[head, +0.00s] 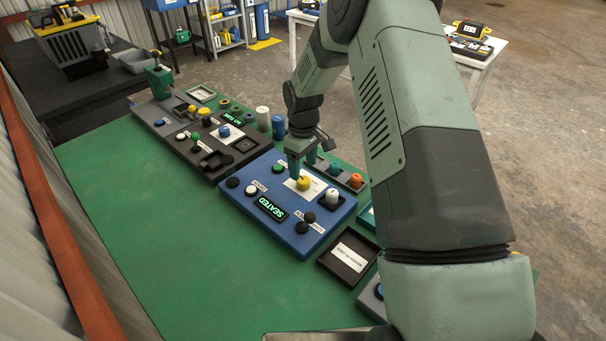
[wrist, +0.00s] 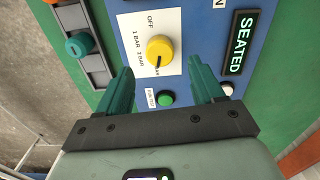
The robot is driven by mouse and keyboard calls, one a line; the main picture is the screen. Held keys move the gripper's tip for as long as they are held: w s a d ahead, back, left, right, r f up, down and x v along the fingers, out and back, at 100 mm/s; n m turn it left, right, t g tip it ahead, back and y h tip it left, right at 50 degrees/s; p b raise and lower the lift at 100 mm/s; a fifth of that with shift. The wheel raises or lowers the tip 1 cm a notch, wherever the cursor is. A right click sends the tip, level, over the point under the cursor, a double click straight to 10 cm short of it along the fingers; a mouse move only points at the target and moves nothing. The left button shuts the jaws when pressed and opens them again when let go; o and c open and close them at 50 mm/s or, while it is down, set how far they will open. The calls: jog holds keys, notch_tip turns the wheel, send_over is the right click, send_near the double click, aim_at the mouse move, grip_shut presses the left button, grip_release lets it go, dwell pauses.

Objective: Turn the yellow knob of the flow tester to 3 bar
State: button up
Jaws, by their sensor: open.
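The yellow knob (wrist: 160,50) sits on a white scale card (wrist: 141,68) printed OFF, 1 BAR and 2 BAR; a further label, partly covered by the knob, ends in "AR". A dark mark on the knob appears to point down toward that label. The knob also shows in the head view (head: 303,184) on the blue flow tester (head: 296,243). My gripper (wrist: 161,76) is open and empty, its teal fingers apart. In the wrist view the knob lies just beyond the fingertips, between their lines. In the head view my gripper (head: 296,170) is above the knob.
The tester's display (wrist: 240,43) reads SEATED. A green button (wrist: 165,99) and a white button (wrist: 227,89) are near my fingers. A strip with teal and orange knobs (head: 356,180) stands beside the tester. Green bench top (head: 180,250) is clear in front.

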notch_tip(320, 180, up, 6)
jog(key=shift+f, duration=0.15)
dwell(0.4)
notch_tip(320, 180, up, 15)
jog(key=m+t, duration=0.2)
send_over(303, 179)
jog(key=s+d, duration=0.3)
jog(key=s, duration=0.2)
jog(key=s+d+r+m, duration=0.2)
jog(key=s+r, duration=0.7)
jog(key=s+d+r+m+t, duration=0.1)
jog(key=s+r+m, duration=0.1)
jog(key=s, duration=0.8)
jog(key=s+d+r+m+t, duration=0.2)
jog(key=s+r+m, duration=0.1)
jog(key=s, duration=0.7)
jog(key=shift+m+t, duration=0.3)
jog(key=shift+r, duration=0.1)
